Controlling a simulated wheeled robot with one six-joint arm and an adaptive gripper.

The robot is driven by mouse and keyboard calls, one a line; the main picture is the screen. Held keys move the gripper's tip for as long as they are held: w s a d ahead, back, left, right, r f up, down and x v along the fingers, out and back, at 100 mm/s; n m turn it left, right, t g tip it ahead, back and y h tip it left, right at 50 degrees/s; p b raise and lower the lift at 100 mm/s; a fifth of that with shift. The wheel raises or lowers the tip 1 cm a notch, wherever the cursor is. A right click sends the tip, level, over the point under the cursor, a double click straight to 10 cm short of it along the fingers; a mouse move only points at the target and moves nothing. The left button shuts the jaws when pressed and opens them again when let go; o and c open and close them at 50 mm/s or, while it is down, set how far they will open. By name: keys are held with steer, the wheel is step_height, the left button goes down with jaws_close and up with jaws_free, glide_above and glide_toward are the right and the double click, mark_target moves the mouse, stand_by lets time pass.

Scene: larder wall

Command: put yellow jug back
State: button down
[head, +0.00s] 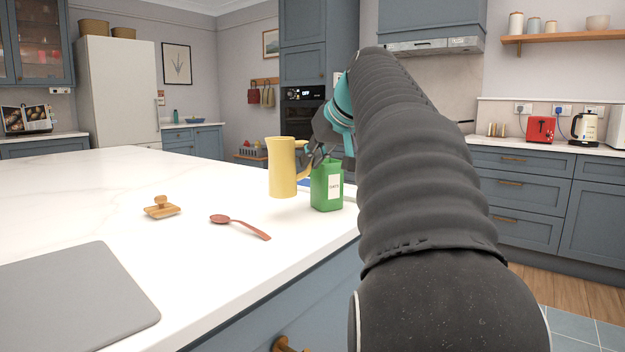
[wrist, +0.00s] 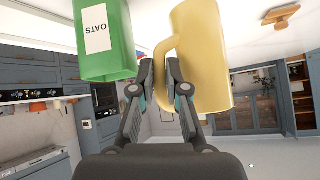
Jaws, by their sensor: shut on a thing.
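The yellow jug (head: 283,168) is upright over the far right part of the white island top in the head view. In the wrist view the jug (wrist: 203,62) fills the upper middle, its handle between my fingers. My gripper (wrist: 160,75) is shut on the jug's handle. In the head view my gripper (head: 312,158) reaches the jug from the right, partly hidden by my arm. I cannot tell for sure whether the jug's base touches the top.
A green oats box (head: 327,188) stands right beside the jug, close to my gripper. A red spoon (head: 240,226), a wooden stamp-like object (head: 161,208) and a grey mat (head: 75,298) lie on the island top (head: 110,185).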

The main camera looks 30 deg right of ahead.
steer(key=shift+w+f+b, duration=0.2)
steer(key=shift+f+b, duration=0.3)
steer(key=shift+f, duration=1.6)
steer(key=shift+f, duration=0.25)
steer(key=c, duration=1.5)
jaws_free()
steer(key=shift+o, duration=0.2)
steer(key=shift+s+r, duration=0.1)
steer(key=shift+r, duration=0.3)
steer(key=p+v, duration=0.1)
steer(key=v, duration=1)
steer(key=shift+s+r, duration=0.15)
steer(key=shift+s, duration=0.15)
